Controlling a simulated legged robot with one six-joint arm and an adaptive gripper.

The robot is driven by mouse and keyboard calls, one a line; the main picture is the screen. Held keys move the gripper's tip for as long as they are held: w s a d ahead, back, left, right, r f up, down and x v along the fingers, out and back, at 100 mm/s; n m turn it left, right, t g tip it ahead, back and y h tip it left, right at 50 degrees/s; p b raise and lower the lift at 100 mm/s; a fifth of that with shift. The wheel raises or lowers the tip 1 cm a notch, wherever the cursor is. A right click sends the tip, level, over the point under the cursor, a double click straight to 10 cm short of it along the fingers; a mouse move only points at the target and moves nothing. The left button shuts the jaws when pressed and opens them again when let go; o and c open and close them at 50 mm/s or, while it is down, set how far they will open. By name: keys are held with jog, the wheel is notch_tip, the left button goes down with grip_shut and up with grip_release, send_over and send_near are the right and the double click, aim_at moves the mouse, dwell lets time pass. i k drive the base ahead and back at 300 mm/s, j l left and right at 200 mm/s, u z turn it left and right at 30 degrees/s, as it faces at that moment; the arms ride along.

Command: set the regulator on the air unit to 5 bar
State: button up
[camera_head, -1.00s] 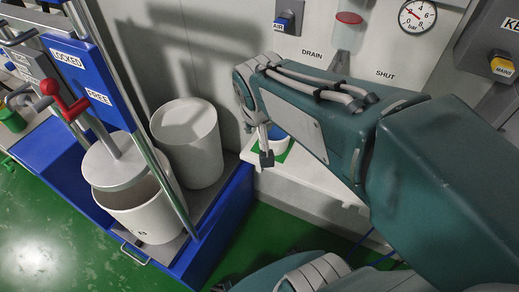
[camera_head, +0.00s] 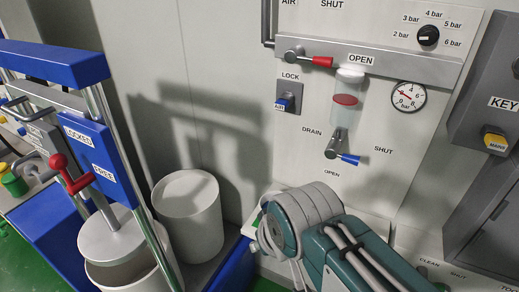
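The regulator is a small black round knob (camera_head: 428,36) at the upper right of the pale panel in the body camera view. Labels from 2 bar to 6 bar curve around it, with the 5 bar label (camera_head: 453,26) at its upper right. The knob's exact setting is too small to tell. The round white pressure gauge (camera_head: 405,96) below it has a red needle towards the upper left; I cannot read its value exactly. My green and grey arm is low in the view, below and left of the knob. My gripper is not in view.
A red-handled lever (camera_head: 310,59) by OPEN and a clear bowl (camera_head: 347,95) with a blue-handled drain valve (camera_head: 338,147) sit left of the gauge. A lock switch (camera_head: 287,102) is further left. A grey key box (camera_head: 490,105) bounds the right. A blue frame (camera_head: 95,150) and white drums (camera_head: 190,215) stand left.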

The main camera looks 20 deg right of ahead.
aim_at(427, 35)
jog(key=z, duration=1.2)
jog(key=k, duration=0.1)
